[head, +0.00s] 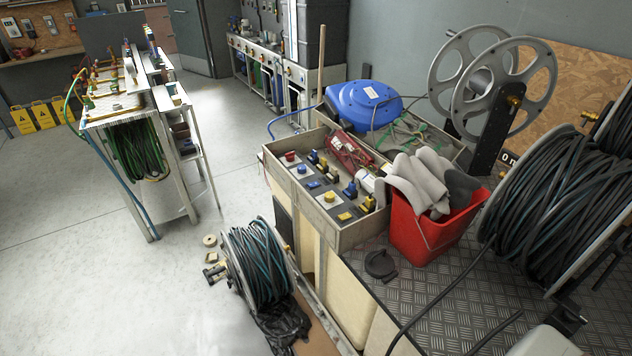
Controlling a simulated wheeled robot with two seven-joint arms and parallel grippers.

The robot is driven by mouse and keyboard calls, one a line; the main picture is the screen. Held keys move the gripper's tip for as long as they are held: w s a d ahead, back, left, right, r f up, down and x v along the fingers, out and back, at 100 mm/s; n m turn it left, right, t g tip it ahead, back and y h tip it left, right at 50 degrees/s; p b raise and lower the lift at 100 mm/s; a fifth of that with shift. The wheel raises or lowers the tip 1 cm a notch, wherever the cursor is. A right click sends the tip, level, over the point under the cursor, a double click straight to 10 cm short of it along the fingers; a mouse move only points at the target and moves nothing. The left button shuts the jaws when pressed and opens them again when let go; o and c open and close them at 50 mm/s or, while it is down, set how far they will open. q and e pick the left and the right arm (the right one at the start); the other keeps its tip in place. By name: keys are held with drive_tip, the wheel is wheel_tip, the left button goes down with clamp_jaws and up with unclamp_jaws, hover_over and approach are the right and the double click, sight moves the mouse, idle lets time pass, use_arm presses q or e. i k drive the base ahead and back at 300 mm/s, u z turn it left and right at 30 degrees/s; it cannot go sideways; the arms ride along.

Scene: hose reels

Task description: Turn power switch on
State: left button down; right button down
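I cannot tell for sure which part is the power switch. An open grey tray (352,235) on the bench holds panels with a red button (290,156), a blue button (301,169) and yellow buttons (330,198), next to several blue and yellow fittings. A small black-and-white marking (509,158) shows beside the black stand (492,140) of the empty grey reel; whether it belongs to a switch is too small to tell.
A red bucket (415,235) with grey gloves stands on the metal-plated bench. A large hose reel (560,185) is at right, a blue reel case (362,105) behind the tray. Another hose reel (258,265) sits lower, near clear floor (90,270). A rack (140,150) stands left.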

sight(290, 156)
drive_tip(key=u, duration=1.9)
drive_tip(key=i, duration=2.3)
drive_tip(key=z, duration=3.45)
